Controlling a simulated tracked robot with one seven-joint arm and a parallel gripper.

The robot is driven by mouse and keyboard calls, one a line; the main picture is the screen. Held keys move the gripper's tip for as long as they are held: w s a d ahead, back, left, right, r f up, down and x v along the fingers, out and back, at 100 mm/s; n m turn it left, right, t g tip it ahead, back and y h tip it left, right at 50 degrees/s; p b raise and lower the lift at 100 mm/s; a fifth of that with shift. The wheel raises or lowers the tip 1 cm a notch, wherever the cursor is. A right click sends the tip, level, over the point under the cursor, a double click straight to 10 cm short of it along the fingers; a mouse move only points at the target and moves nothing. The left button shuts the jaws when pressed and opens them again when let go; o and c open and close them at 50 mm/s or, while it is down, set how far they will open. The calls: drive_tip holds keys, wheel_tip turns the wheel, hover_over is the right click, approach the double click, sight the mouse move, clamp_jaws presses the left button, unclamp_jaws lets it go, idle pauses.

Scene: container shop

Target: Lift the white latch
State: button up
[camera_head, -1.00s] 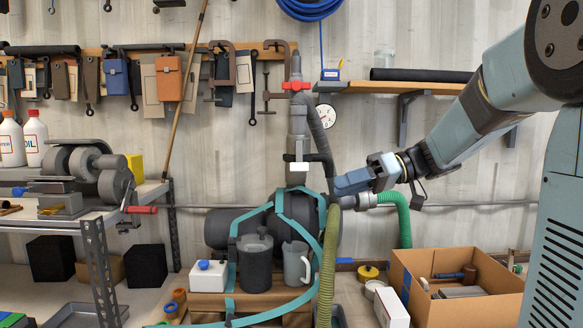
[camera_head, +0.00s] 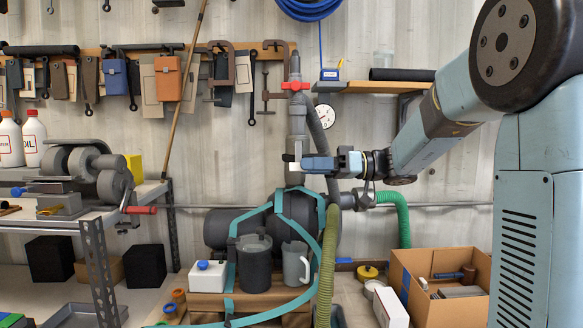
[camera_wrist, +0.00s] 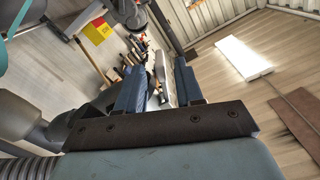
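The white latch (camera_head: 291,159) is a small pale block on the grey vertical pipe, below the red valve handle. My gripper (camera_head: 309,163) reaches in from the right, level with the latch, its blue fingertips at the latch and covering part of it. In the wrist view, my gripper (camera_wrist: 159,88) has its two blue fingers apart. A pale strip (camera_wrist: 164,76), apparently the latch, stands between them, with a gap at the left finger. Whether the right finger touches it I cannot tell.
The grey pipe (camera_head: 297,119) and a hose stand close around the fingertips. A wooden shelf (camera_head: 374,87) is above the arm. A dark drum, a grey canister (camera_head: 254,267) and a jug (camera_head: 296,265) stand below. A cardboard box (camera_head: 402,269) is at lower right.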

sight(292, 166)
drive_tip(key=shift+a, duration=2.4)
drive_tip(key=shift+c, duration=0.2)
clamp_jaws()
